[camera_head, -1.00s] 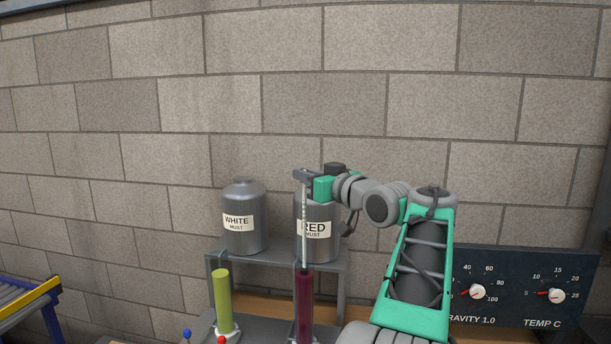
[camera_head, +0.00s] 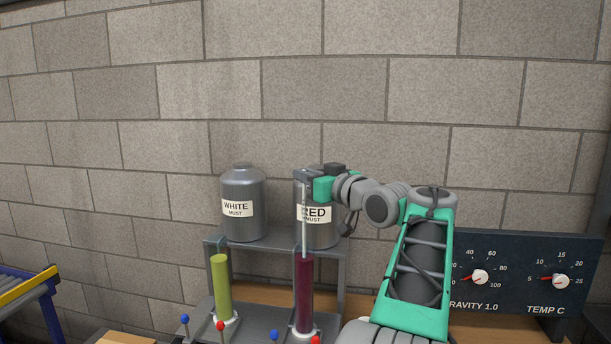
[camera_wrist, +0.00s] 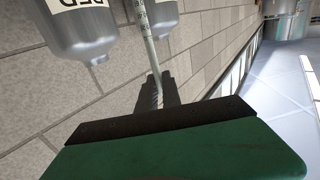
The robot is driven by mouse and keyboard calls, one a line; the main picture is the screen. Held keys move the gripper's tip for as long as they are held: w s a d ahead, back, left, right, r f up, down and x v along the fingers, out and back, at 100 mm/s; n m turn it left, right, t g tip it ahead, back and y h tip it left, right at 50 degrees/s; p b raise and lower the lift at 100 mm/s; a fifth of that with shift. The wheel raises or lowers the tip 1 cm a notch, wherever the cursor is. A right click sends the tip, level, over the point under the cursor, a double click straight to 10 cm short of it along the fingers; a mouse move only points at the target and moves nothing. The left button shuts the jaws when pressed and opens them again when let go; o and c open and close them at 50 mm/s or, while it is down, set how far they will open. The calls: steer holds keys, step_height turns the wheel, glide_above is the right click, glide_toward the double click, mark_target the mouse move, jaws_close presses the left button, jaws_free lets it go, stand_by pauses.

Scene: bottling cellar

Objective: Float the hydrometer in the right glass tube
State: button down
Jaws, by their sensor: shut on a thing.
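The hydrometer (camera_head: 304,222) is a thin, pale rod hanging upright from my gripper (camera_head: 302,176), which is shut on its top. The right glass tube (camera_head: 304,295) is filled with dark red liquid and stands directly below. The hydrometer's visible part ends at the tube's mouth; whether its lower end is inside is hidden by the dark liquid. The left glass tube (camera_head: 222,288) holds yellow-green liquid. In the wrist view the hydrometer (camera_wrist: 148,50) runs down to my gripper's dark jaw edge.
A steel WHITE MUST can (camera_head: 242,224) and a RED MUST can (camera_head: 322,232) stand on a shelf (camera_head: 265,243) behind the tubes. Red and blue knobs (camera_head: 220,326) stand in front. A dial panel (camera_head: 515,262) is at right, a roller conveyor (camera_head: 20,285) at far left.

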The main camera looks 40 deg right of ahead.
mark_target(305, 205)
steer(key=shift+f+b, duration=3.3)
steer(key=shift+f, duration=0.5)
